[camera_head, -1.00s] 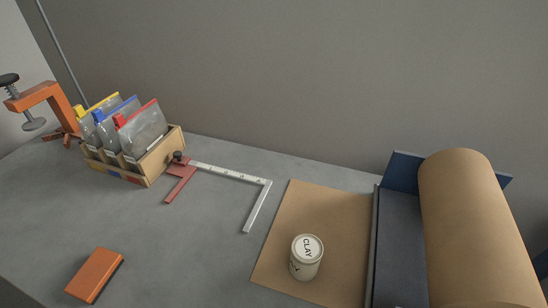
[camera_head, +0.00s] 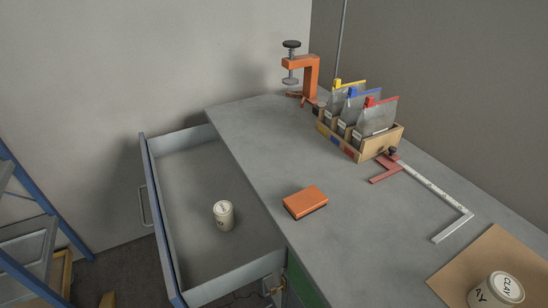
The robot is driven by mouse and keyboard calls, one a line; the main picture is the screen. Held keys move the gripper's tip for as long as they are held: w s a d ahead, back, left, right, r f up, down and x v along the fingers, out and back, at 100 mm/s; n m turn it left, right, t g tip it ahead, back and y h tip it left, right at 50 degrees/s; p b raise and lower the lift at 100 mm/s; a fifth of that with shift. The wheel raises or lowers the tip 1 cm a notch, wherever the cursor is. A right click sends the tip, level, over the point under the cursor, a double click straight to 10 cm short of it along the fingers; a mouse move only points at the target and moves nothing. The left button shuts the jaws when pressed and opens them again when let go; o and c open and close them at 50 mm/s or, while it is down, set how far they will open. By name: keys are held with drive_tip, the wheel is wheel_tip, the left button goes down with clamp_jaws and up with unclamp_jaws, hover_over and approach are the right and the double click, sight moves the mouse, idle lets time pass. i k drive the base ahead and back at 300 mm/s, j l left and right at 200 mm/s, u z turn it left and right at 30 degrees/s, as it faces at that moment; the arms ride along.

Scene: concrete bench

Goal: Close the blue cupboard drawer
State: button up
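The blue-fronted drawer (camera_head: 158,222) stands pulled out from the left side of the bench. Its grey inside faces up, and a handle (camera_head: 145,205) shows on the outer side of its blue front. My gripper is not in view.
The grey bench top (camera_head: 260,150) holds an orange block (camera_head: 305,202), an orange clamp (camera_head: 301,72), a wooden box (camera_head: 360,143) of bags, a caliper-like tool (camera_head: 435,190) and a clay can (camera_head: 494,290) on brown paper. A blue-framed ladder-like stand (camera_head: 40,195) is left of the drawer.

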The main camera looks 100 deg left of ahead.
sight(187, 172)
drive_tip(key=u, duration=3.35)
drive_tip(key=i+j+u, duration=0.1)
drive_tip(key=j+u, duration=0.2)
drive_tip(key=u, duration=0.15)
drive_tip(key=i+j+u, duration=0.15)
drive_tip(key=u, duration=0.25)
